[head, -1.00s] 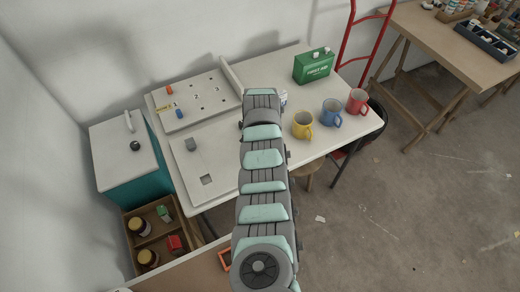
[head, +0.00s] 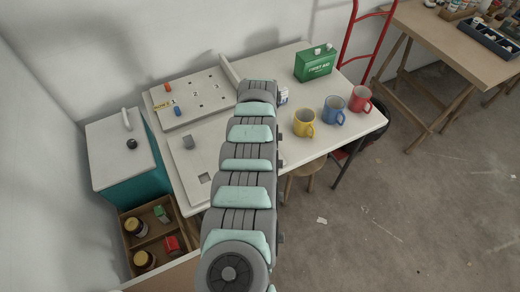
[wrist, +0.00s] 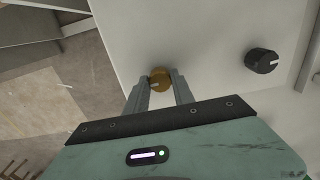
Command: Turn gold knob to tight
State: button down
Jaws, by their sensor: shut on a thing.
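The gold knob (wrist: 160,79) sits on a white surface (wrist: 205,45) in the wrist view. It has a pale mark on its face, towards its left side. My gripper (wrist: 159,85) is shut on the knob, with one finger on each side. In the head view my own arm covers the gripper and the gold knob. No marking that reads tight is legible.
A black knob (wrist: 262,61) stands to the right of the gold one. In the head view a yellow mug (head: 304,122), a blue mug (head: 334,110), a red mug (head: 360,98) and a green first-aid box (head: 315,63) stand on the white table (head: 250,60).

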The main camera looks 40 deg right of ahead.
jog(key=shift+d+r, duration=0.1)
dwell(0.3)
jog(key=c, duration=1.1)
grip_release()
jog(key=shift+o, duration=0.2)
notch_tip(320, 180, up, 11)
jog(key=shift+f, duration=0.2)
